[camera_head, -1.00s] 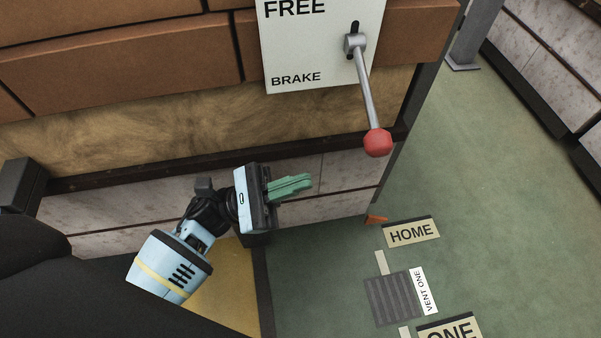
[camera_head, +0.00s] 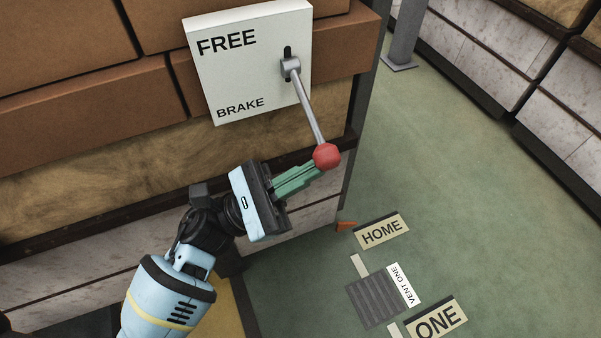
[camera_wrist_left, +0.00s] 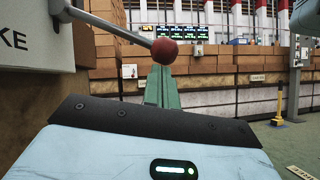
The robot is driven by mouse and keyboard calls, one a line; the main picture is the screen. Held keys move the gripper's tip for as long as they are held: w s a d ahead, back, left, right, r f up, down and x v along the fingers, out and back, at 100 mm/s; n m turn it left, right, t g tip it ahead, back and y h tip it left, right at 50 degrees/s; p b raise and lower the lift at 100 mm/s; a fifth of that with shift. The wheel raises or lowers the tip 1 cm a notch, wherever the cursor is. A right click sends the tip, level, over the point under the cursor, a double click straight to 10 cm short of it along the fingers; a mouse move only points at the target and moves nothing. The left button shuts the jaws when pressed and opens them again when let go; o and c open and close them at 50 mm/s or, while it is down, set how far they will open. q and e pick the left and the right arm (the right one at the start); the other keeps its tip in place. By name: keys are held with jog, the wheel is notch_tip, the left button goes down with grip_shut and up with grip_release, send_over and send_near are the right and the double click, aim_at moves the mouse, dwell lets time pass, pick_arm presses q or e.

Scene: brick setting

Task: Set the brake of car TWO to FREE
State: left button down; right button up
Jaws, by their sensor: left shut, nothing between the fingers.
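The brake panel (camera_head: 235,75) is a white plate lettered FREE at the top and BRAKE at the bottom, mounted on a car stacked with bricks. Its grey lever (camera_head: 305,105) slopes down and right from a dark slot and ends in a red knob (camera_head: 326,156). The lever points away from the FREE lettering. My left gripper (camera_head: 318,170) is shut and empty, its green fingertips just below the knob. In the left wrist view the red knob (camera_wrist_left: 163,51) appears right above the fingertips (camera_wrist_left: 160,70); I cannot tell if they touch. My right gripper is not in view.
Brown bricks (camera_head: 90,120) stand behind the panel. Green floor (camera_head: 440,160) lies open to the right, with HOME (camera_head: 381,232) and ONE (camera_head: 437,320) signs and a dark vent (camera_head: 372,300). A grey post (camera_head: 405,35) stands at the upper right.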

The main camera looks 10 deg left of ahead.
aim_at(315, 162)
jog(key=shift+s, duration=0.25)
jog(key=shift+s, duration=0.1)
